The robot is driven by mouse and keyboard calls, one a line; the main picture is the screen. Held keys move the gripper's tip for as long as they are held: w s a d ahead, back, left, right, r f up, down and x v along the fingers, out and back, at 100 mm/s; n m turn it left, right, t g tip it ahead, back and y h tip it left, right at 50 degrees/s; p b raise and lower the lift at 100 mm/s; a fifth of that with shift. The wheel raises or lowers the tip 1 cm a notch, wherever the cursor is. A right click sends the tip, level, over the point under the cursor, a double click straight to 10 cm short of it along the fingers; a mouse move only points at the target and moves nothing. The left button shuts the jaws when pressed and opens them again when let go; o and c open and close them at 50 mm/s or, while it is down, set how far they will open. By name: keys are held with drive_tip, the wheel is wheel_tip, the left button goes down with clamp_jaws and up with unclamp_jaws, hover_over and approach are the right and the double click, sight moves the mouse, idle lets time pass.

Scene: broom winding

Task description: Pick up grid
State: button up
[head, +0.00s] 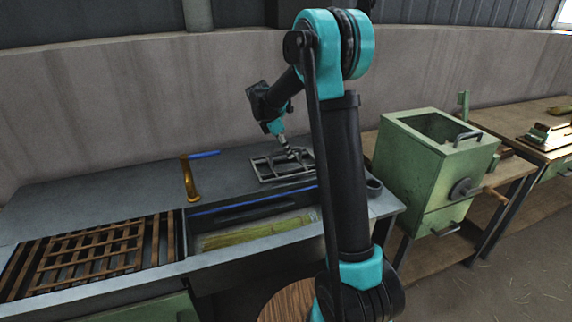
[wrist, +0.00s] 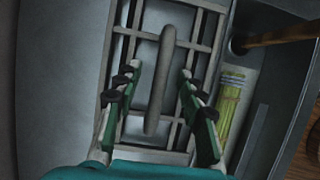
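A grey metal grid (head: 268,176) with a raised handle lies on the grey workbench, near its back right. In the wrist view the grid (wrist: 207,30) runs up the picture, and its long rounded handle (wrist: 160,85) stands in the middle. My gripper (wrist: 157,82) is open, with one green finger on each side of the handle and a gap to both. In the head view my gripper (head: 287,150) is right over the grid, pointing down; its fingertips are small and partly hidden there. I cannot tell the exact height of the fingertips against the handle.
A rust-brown slatted grate (head: 90,256) fills the bench's left. A sunken trough (head: 258,232) with green stalks lies in front of the grid. A green machine (head: 430,160) stands right.

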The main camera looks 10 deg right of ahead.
drive_tip(key=shift+f, duration=0.25)
idle(0.3)
clamp_jaws()
idle(0.5)
